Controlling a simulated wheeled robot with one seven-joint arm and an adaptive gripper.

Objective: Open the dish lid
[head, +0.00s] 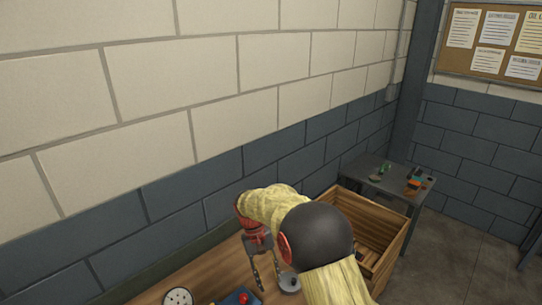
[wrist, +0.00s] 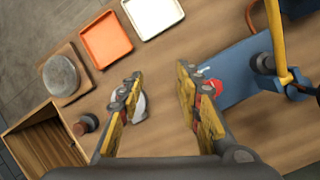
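My gripper (head: 266,275) is above the wooden table, fingers pointing down. In the wrist view, my gripper (wrist: 160,100) is open, with nothing between its fingers. A small pale round dish-like thing (wrist: 141,106) is beside the left finger, partly hidden by it. In the head view, a grey round thing with a dark top (head: 289,283) sits just right of the fingers, apparently the same thing. A larger grey round disc (wrist: 61,75) lies on a wooden board at the left. I cannot tell for sure which one is the dish lid.
A blue base with a red knob (wrist: 236,66) and a yellow bar stands right. An orange tray (wrist: 106,40) and a white tray (wrist: 152,14) lie at the top. A small dark knobbed piece (wrist: 86,125) sits near a wooden crate (head: 405,241). A grey side table (head: 378,168) stands behind.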

